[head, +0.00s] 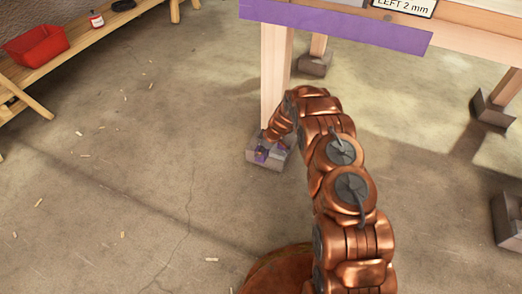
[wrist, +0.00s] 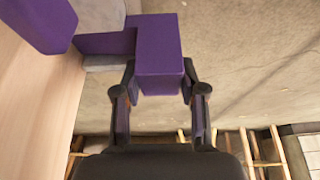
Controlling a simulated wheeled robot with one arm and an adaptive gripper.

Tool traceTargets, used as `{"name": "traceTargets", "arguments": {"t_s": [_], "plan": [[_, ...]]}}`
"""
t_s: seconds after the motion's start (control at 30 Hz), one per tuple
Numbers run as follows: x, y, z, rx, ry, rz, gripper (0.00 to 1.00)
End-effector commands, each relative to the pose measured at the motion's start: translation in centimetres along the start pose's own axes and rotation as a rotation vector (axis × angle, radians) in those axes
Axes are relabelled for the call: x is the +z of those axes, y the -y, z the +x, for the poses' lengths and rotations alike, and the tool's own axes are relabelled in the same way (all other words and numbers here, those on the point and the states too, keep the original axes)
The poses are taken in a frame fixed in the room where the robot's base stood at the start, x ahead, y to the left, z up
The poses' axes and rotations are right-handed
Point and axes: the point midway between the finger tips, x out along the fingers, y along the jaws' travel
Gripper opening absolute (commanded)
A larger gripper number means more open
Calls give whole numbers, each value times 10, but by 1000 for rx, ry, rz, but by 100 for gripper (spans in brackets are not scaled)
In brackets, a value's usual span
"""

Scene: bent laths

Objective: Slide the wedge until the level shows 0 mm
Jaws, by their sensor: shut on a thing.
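The purple wedge (head: 261,155) sits at the foot of a pale wooden leg (head: 275,75), on a grey block (head: 281,163). In the wrist view the wedge (wrist: 158,55) is a purple block with a step, beside the leg. My gripper (wrist: 158,72) is shut on the wedge, one finger at each side. In the head view my gripper (head: 267,143) is small and partly hidden by my copper arm. The level's sign (head: 403,6) at the top edge reads "LEFT 2 mm"; its top is cut off.
A purple board (head: 335,26) runs along the frame above the leg. Other legs stand on grey blocks (head: 315,63) at the back and right. The floor at left has only small wood chips.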

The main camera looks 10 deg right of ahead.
Motion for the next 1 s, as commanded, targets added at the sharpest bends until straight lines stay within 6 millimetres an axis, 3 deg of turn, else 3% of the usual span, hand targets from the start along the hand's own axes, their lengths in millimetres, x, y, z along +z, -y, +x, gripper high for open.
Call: {"name": "traceTargets", "arguments": {"t_s": [0.87, 0.9, 1.0], "plan": [[0, -20, 0, -1, 0, 1, 0], [0, -20, 0, -1, 0, 1, 42], [0, -20, 0, -1, 0, 0, 52]]}}
